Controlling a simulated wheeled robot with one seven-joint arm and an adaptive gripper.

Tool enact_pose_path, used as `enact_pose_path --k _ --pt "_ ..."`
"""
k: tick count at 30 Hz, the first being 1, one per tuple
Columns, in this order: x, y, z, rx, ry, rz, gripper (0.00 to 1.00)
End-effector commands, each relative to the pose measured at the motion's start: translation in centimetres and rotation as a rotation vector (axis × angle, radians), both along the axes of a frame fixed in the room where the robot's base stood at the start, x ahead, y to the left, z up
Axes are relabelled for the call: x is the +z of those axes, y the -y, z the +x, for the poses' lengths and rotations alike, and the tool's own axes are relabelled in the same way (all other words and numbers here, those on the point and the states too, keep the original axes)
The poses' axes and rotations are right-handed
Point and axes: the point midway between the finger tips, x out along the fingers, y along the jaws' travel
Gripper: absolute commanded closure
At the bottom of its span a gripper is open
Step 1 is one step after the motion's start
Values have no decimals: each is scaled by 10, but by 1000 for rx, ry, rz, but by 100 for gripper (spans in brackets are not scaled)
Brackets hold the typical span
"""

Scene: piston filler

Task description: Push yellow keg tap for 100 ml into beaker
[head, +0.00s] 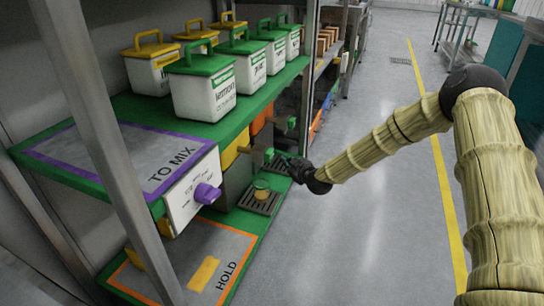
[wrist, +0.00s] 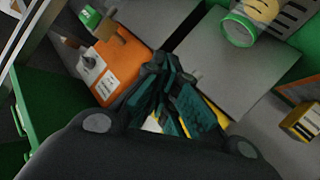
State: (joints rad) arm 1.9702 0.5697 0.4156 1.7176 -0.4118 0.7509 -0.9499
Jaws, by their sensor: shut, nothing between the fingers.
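The yellow keg (head: 235,150) stands on the lower shelf, left of the orange keg (head: 262,118). Its small grey tap (head: 244,149) shows at its front in the head view. In the wrist view only yellow patches (wrist: 205,118) show behind my fingers, and I cannot make out the tap clearly. The beaker (head: 261,184), green-rimmed with yellow inside, stands on a slotted drip tray (head: 260,203); the beaker (wrist: 240,30) is at the wrist view's top right. My gripper (head: 292,164) is shut and empty, right of the beaker and in front of the kegs; its fingertips (wrist: 160,72) point towards the kegs. Contact is unclear.
The orange keg (wrist: 122,62) with its grey tap is left of my fingers in the wrist view. Lidded white tubs (head: 205,92) stand on the green upper shelf. The floor (head: 345,240) at right is clear.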

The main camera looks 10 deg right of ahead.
Motion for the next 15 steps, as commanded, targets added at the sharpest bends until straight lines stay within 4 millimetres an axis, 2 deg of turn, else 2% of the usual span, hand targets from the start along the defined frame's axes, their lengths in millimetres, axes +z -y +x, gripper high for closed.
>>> enact_pose_path --k 9,15 --pt "2 21 -13 -2 1 1 100" --pt "1 24 -17 0 1 1 100"
